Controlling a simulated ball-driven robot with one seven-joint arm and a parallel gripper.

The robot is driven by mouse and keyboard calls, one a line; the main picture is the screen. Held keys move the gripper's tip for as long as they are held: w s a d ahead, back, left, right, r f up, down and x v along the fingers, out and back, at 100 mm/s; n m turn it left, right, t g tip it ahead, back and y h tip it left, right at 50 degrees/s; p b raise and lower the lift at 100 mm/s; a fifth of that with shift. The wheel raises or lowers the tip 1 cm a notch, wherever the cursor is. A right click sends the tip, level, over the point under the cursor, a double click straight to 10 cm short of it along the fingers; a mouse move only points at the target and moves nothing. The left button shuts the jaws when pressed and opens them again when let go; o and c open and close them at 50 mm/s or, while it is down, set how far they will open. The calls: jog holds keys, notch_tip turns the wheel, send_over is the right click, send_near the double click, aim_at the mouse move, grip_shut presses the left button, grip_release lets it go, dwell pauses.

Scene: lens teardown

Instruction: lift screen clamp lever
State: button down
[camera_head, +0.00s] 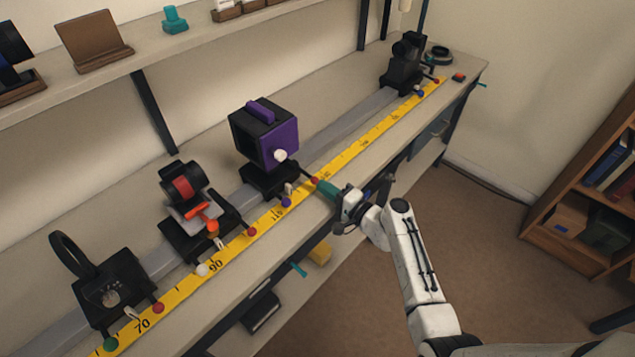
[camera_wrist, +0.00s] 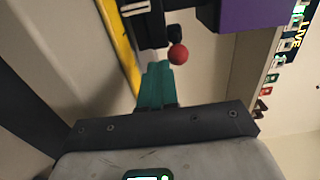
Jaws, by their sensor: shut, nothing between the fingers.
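A purple-and-black box unit (camera_head: 284,145) with a white knob stands on a black carriage on the bench rail; its purple side shows in the wrist view (camera_wrist: 250,12). A dark clamp lever with a red ball end (camera_head: 314,181) reaches out from this carriage toward the bench front. The red ball also shows in the wrist view (camera_wrist: 178,54). My gripper (camera_head: 324,188), with teal fingers, is shut and empty. Its fingertips (camera_wrist: 157,72) are close to the red ball, just below it in the wrist view. I cannot tell whether they touch it.
A yellow scale (camera_head: 345,157) runs along the bench (camera_head: 455,85) front. Other carriages stand on the rail: one with a red-and-black part (camera_head: 185,190), one with a ring (camera_head: 110,290), and a black one at the far end (camera_head: 405,68). A shelf runs above at the back.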

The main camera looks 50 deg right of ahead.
jog(key=shift+r, duration=0.15)
jog(key=shift+w+r+p, duration=0.15)
jog(key=shift+r+p, duration=0.6)
jog(key=shift+r, duration=0.2)
jog(key=shift+w+r+p, duration=0.1)
jog(key=shift+r+p, duration=0.6)
jog(key=shift+r, duration=0.25)
jog(key=shift+s+f, duration=0.25)
jog(key=shift+s, duration=0.25)
jog(key=s, duration=0.6)
jog(key=shift+f+b, duration=0.35)
